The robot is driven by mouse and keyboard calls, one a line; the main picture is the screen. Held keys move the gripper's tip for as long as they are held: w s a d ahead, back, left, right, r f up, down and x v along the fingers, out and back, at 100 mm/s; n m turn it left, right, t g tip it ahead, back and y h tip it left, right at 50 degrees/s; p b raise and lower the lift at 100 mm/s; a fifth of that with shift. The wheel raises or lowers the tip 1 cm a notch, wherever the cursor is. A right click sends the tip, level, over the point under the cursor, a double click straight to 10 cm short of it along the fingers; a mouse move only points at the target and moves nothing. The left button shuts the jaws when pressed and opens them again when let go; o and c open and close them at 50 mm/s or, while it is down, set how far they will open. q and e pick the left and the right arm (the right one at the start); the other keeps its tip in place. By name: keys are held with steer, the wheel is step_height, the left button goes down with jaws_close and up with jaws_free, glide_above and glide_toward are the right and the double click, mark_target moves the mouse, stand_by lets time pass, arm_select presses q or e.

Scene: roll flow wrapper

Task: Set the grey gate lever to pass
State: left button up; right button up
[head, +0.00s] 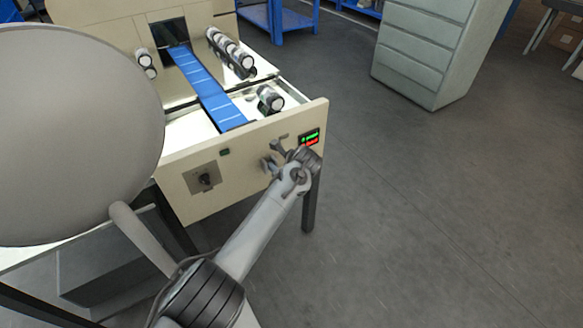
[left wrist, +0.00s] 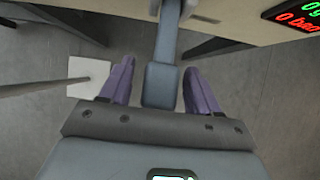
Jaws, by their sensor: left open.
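The grey gate lever (left wrist: 160,85) shows in the left wrist view as a blue-grey bar with a wider block at its end. It extends from the beige machine panel at the top. My left gripper (left wrist: 157,92) is open, with one purple-grey finger on each side of the lever's end block and a visible gap on both sides. In the head view my left gripper (head: 273,158) is at the right part of the front panel (head: 240,165), just below and left of the small display. There the lever is hard to tell apart from the fingers. My right gripper is not in view.
The display (head: 310,137) has green and red text. A dark rotary knob (head: 205,179) sits on the panel's left part. A blue conveyor belt (head: 205,85) runs behind the panel, with several rolls (head: 230,50) beside it. Open floor (head: 430,200) lies to the right.

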arm_select(q)
steer(key=p+v, duration=0.7)
steer(key=v, duration=0.2)
steer(key=shift+s+r, duration=0.1)
steer(key=shift+c, duration=0.3)
